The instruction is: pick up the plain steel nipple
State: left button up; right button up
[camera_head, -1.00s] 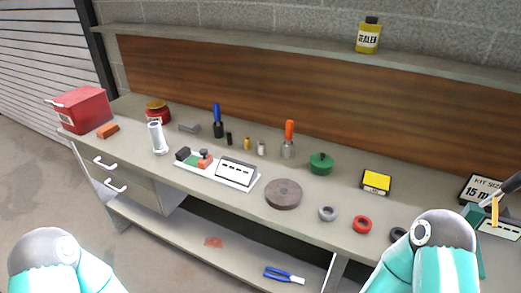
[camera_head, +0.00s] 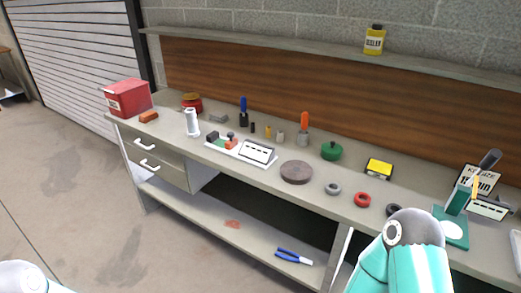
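A small silver-grey cylinder (camera_head: 280,137), which looks like the plain steel nipple, stands upright on the workbench (camera_head: 235,178). A small brass-coloured fitting (camera_head: 268,132) and a small black cylinder (camera_head: 252,128) stand in a row to its left. My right arm shows at the lower right and a bit of my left arm at the lower left corner. Neither gripper is in view, and both arms are well apart from the nipple.
Near the nipple are an orange-handled tool (camera_head: 304,125), a blue-handled tool (camera_head: 243,112) and a white tray (camera_head: 257,158) of parts. A brown disc (camera_head: 296,172), grey ring (camera_head: 333,189) and red ring (camera_head: 362,199) lie right of front. A teal stand (camera_head: 452,233) is at right.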

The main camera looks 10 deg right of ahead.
aim_at(280, 132)
jog(key=u, duration=0.2)
jog(key=k, duration=0.6)
jog(key=u, duration=0.8)
jog(key=i, duration=1.1)
jog(key=z, duration=0.45)
jog(key=i, duration=0.85)
jog(key=z, duration=0.8)
jog(key=k, duration=0.65)
jog(key=z, duration=0.25)
jog(key=i, duration=0.75)
jog(key=u, duration=0.15)
